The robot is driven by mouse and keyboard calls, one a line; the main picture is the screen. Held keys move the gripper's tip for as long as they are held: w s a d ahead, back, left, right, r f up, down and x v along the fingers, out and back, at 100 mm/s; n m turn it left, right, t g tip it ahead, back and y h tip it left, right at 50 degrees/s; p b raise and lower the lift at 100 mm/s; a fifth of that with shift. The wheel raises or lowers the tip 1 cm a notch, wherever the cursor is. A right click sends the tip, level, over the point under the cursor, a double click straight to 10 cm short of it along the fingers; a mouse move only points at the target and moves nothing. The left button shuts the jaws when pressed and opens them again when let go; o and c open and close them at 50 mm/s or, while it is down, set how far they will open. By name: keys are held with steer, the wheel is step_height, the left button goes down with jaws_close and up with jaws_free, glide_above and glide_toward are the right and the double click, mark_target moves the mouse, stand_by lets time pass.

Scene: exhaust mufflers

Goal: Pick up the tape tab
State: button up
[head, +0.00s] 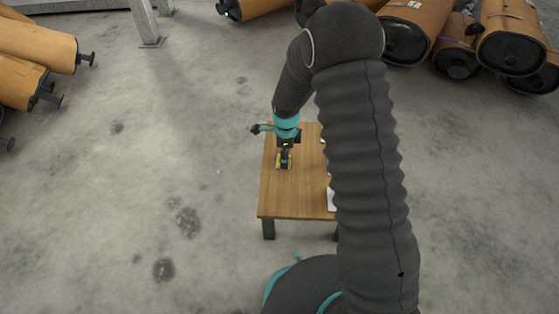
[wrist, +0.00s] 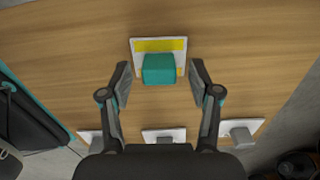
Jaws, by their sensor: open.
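A teal block, which seems to be the tape tab (wrist: 158,69), sits on a white plate (wrist: 179,42) with yellow stripes on the wooden table. In the wrist view the fingers of my gripper (wrist: 160,70) are spread, one on each side of the block, with a gap on both sides. Nothing is held. In the head view my gripper (head: 285,155) points down over the left part of the table (head: 288,200), above the yellow-marked plate (head: 279,161). The block itself is hard to make out there.
Several white plates lie nearer the bottom of the wrist view; the middle one (wrist: 163,134) and the right one (wrist: 229,129) carry grey blocks. My arm hides the table's right side in the head view. Brown mufflers (head: 412,25) lie on the floor behind.

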steer(key=shift+f, duration=0.3)
steer(key=c, duration=0.9)
steer(key=shift+o, duration=0.2)
steer(key=shift+r, duration=0.1)
steer(key=shift+r, duration=0.4)
steer(key=r, duration=0.2)
steer(key=d+r+p, duration=0.1)
steer(key=r, duration=0.1)
steer(key=shift+s, duration=0.15)
steer(key=s+d+r, duration=0.2)
steer(key=d+r, duration=0.1)
steer(key=d, duration=0.2)
steer(key=s+d+r+p, duration=0.1)
steer(key=d+r, duration=0.2)
steer(key=d, duration=0.2)
steer(key=shift+s, duration=0.4)
